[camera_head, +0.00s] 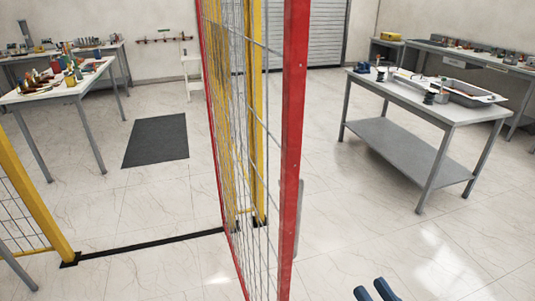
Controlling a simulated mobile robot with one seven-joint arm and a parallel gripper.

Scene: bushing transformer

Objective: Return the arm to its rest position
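Two dark blue rounded bars (374,290) poke up at the bottom edge, right of centre.
A mesh gate with a red post (291,150) stands close in front. A yellow fence post (35,195) is at left, with a black floor strip (150,243) between. A grey workbench (430,100) is at right, a cluttered table (62,90) at left.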

